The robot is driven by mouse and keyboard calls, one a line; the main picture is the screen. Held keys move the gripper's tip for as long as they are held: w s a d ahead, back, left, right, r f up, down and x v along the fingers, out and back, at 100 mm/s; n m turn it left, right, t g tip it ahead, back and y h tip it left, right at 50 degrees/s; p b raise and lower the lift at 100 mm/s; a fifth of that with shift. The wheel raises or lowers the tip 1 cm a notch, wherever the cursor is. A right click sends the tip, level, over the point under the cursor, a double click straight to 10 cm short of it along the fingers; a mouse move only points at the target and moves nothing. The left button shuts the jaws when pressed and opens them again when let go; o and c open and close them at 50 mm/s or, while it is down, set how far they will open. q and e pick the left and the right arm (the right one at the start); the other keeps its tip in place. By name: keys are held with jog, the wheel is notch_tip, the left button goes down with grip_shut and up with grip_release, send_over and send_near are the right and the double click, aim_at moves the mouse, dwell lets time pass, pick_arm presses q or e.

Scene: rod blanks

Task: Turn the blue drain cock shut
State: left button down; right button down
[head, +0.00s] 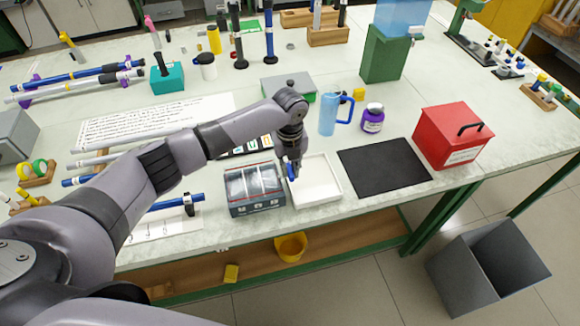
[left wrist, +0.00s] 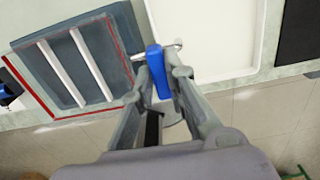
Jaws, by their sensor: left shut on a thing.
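The blue drain cock (head: 291,172) is on the right side of a grey box with a red-lined rim (head: 255,207), above a white tray (head: 330,190). In the left wrist view the cock's blue handle (left wrist: 157,68) lies across a short metal pipe (left wrist: 139,57) from the box wall. My left gripper (head: 290,176) reaches down to the cock. In the left wrist view my left gripper (left wrist: 161,78) has its fingers on both sides of the handle, shut on it. My right gripper is not in view.
A black mat (head: 385,168) and a red box (head: 452,135) are to the right. A blue jug (head: 328,120) and a purple jar (head: 373,118) stand behind the tray. The table's front edge is close to the box and tray.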

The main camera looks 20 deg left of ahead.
pick_arm(q)
jog(key=c, duration=1.6)
grip_release()
